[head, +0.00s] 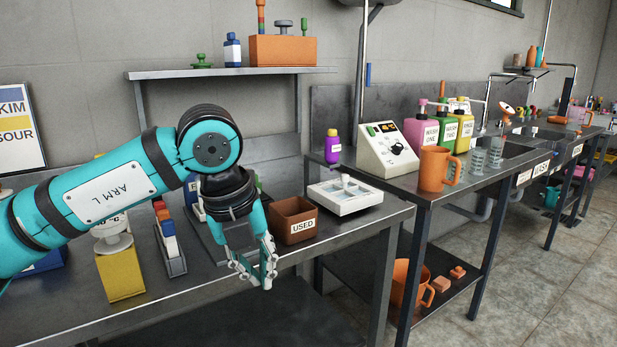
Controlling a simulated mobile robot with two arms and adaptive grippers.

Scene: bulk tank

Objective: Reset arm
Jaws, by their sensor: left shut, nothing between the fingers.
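The fingers are shut and hold nothing. My right gripper does not show in the head view.
The metal table (345,240) holds the brown "USED" box (299,232), a white divided tray (358,206) and a yellow block (121,277). The floor at right is clear.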

